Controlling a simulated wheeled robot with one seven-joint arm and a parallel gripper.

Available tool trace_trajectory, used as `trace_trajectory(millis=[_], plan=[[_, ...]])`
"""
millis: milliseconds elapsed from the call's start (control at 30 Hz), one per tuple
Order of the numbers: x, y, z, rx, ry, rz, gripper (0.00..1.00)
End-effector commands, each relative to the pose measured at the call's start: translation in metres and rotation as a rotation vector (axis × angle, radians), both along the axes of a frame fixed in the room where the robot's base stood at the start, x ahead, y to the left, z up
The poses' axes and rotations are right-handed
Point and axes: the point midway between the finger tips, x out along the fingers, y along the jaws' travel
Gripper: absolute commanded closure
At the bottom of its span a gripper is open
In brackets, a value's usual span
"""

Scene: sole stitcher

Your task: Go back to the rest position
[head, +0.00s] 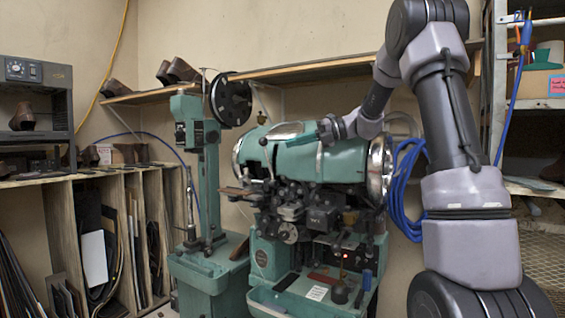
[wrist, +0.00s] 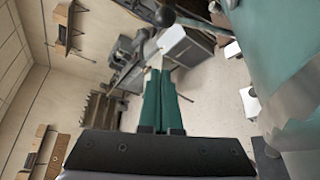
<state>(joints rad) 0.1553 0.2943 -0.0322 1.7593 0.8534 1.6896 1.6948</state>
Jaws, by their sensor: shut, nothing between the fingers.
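My gripper (head: 292,142) is in front of the upper drum of the teal sole stitcher (head: 345,165) in the head view, with its green fingers pointing left. I cannot tell whether it touches the drum or is apart from it. In the wrist view the two long green fingers of my gripper (wrist: 159,72) lie side by side, closed and empty. My grey arm rises on the right of the head view, bends at the top and comes down to the gripper.
A second teal machine with a black wheel (head: 231,99) stands left of the stitcher. A wall shelf (head: 310,70) runs behind. Blue hoses (head: 405,190) hang beside my arm. A wooden rack (head: 60,220) stands left, shelving (head: 540,105) right. The wrist view shows floor (wrist: 215,105) beyond the fingers.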

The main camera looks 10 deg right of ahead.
Motion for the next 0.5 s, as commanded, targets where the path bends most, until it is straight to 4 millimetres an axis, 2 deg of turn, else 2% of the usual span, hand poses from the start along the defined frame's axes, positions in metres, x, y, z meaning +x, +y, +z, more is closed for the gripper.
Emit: trace_trajectory(millis=[133, 233, 367, 500], plan=[[-0.01, 0.003, 0.002, -0.038, -0.045, 0.018, 1.0], [-0.037, 0.007, 0.003, -0.15, -0.179, 0.073, 1.0], [-0.094, 0.01, 0.0, -0.396, -0.478, 0.219, 1.0], [-0.158, 0.001, -0.012, -0.683, -0.835, 0.452, 1.0]])
